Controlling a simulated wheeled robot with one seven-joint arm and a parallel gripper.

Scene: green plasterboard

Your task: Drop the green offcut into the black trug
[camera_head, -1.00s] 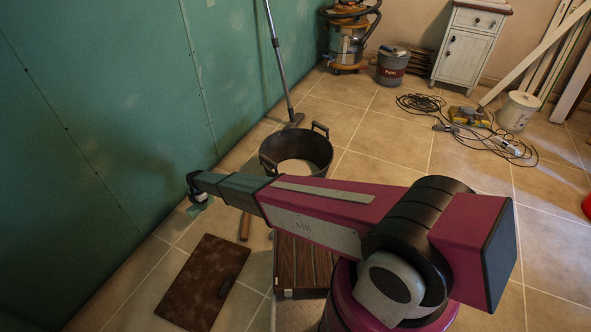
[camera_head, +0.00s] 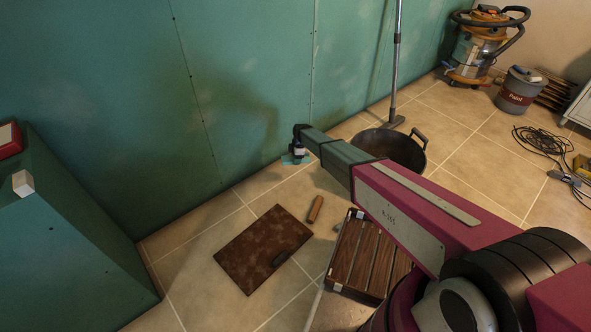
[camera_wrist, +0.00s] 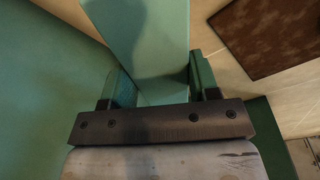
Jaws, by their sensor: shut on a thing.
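The green offcut (camera_wrist: 150,45) is a flat pale green strip between the two fingers of my gripper (camera_wrist: 160,88) in the wrist view. The gripper is shut on it. In the head view my gripper (camera_head: 298,146) is at the far end of my arm, near the green wall, with a bit of the offcut (camera_head: 291,159) showing below it. The black trug (camera_head: 384,140) stands on the floor right of the gripper, one handle visible. My arm hides its front and left part. The gripper is beside the trug in the picture, not over it.
A brown mat (camera_head: 258,250), a small wooden piece (camera_head: 315,209) and a slatted wooden crate (camera_head: 366,254) lie near my arm. A broom (camera_head: 396,70) leans behind the trug. A green box (camera_head: 60,245) stands at left. A vacuum (camera_head: 480,50) and paint bucket (camera_head: 517,90) are at back right.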

